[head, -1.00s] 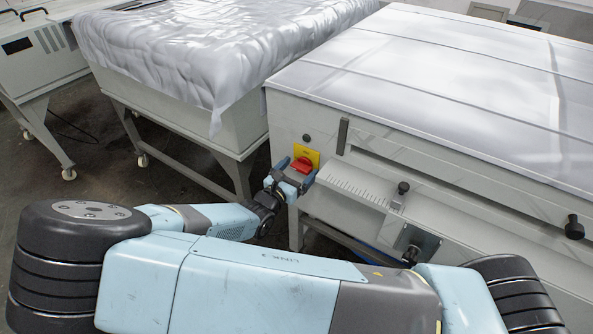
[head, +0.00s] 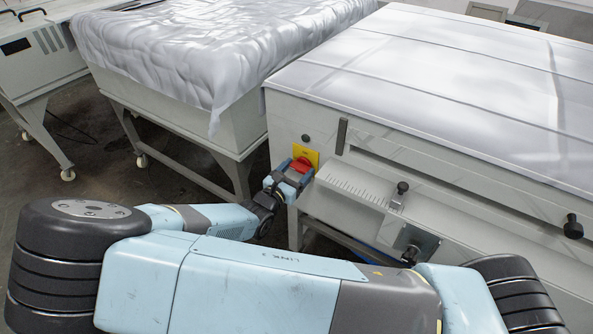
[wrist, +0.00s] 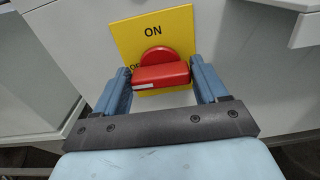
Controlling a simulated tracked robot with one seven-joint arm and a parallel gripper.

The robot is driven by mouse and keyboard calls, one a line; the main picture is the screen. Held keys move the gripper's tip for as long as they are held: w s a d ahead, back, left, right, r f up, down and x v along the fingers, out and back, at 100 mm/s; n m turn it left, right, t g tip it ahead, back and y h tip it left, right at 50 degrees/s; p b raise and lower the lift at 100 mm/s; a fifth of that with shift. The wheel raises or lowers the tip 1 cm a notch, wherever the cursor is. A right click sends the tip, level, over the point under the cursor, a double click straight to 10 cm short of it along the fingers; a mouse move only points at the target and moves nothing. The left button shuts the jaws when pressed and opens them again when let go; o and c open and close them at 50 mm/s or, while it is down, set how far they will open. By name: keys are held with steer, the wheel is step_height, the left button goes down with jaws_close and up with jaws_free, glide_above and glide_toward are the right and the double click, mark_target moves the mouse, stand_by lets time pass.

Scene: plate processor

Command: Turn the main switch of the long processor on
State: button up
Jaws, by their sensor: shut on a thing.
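The long processor (head: 283,125) is the grey machine on the right. Its main switch (head: 302,163) is a red knob on a yellow plate (head: 309,151) at the left end of its front. In the wrist view the red knob (wrist: 160,75) has its grip bar lying across, with a white mark at its left end. "ON" stands above it on the yellow plate (wrist: 180,25); letters at the left are partly hidden. My gripper (head: 295,170) is shut on the knob, one blue finger at each end of the bar, as the wrist view (wrist: 162,82) shows.
A table under a silvery sheet (head: 210,50) stands to the left, with a gap between it and the processor.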

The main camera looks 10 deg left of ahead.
steer(key=m, duration=0.8)
steer(key=shift+d+m, duration=0.1)
steer(key=shift+m, duration=0.3)
steer(key=m, duration=0.4)
steer(key=shift+d+m, duration=0.15)
steer(key=shift+m, duration=0.15)
steer(key=shift+c, duration=0.3)
steer(key=m, duration=0.4)
steer(key=shift+d+f, duration=0.1)
steer(key=shift+f, duration=0.05)
steer(key=shift+m, duration=0.3)
steer(key=shift+d, duration=0.1)
steer(key=o, duration=0.9)
steer(key=shift+f, duration=0.1)
steer(key=shift+o, duration=0.7)
